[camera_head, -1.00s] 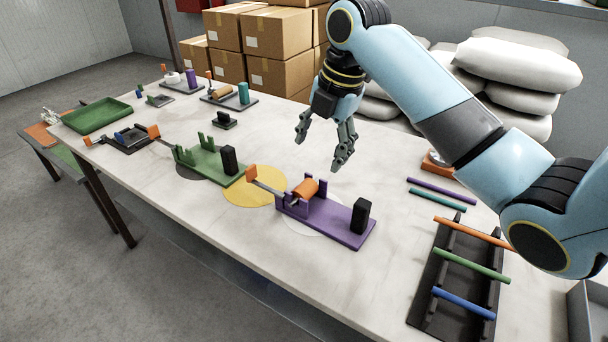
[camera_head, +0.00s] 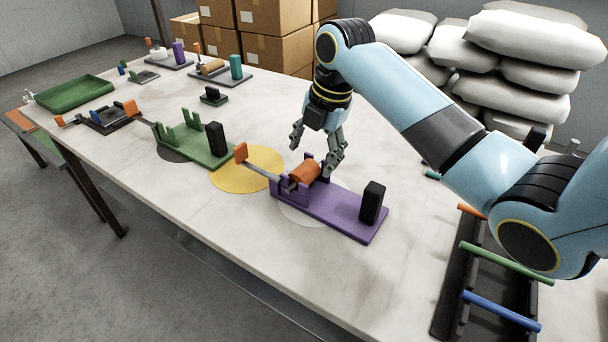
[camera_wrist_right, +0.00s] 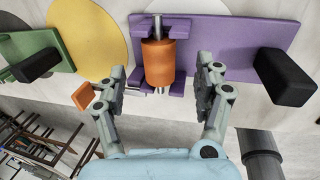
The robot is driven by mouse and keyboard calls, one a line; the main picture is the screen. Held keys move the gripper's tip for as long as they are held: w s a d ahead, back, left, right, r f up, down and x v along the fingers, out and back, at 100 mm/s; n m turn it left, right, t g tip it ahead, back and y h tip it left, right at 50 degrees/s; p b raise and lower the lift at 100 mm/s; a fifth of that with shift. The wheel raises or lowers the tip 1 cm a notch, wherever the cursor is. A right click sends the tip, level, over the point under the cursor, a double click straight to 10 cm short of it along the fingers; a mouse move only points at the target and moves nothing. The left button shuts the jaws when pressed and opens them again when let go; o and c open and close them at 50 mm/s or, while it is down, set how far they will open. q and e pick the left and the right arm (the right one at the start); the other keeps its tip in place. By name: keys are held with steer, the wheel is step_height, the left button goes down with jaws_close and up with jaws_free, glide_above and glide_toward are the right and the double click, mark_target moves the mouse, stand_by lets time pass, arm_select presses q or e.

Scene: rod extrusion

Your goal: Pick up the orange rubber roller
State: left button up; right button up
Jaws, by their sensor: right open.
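The orange rubber roller (camera_head: 304,171) rests between the uprights of a purple stand (camera_head: 335,210) on the table. In the right wrist view the roller (camera_wrist_right: 158,63) lies ahead of my fingers, with its metal shaft ends in the purple supports. My right gripper (camera_head: 314,152) is open just above and behind the roller. In the right wrist view its fingertips (camera_wrist_right: 163,78) stand apart on either side of the roller, with no clear contact. The roller's underside is hidden. My left gripper is not in view.
A black block (camera_head: 373,203) stands on the purple base, right of the roller. An orange-ended crank (camera_head: 241,153) sticks out left. A green stand (camera_head: 200,144) sits farther left. A rack with colored rods (camera_head: 500,310) lies at the right. Boxes and sacks stand behind the table.

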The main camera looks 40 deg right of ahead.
mark_target(307, 166)
steer(key=x, duration=0.5)
steer(key=shift+a+f, duration=0.1)
steer(key=shift+a, duration=0.2)
steer(key=c, duration=1.3)
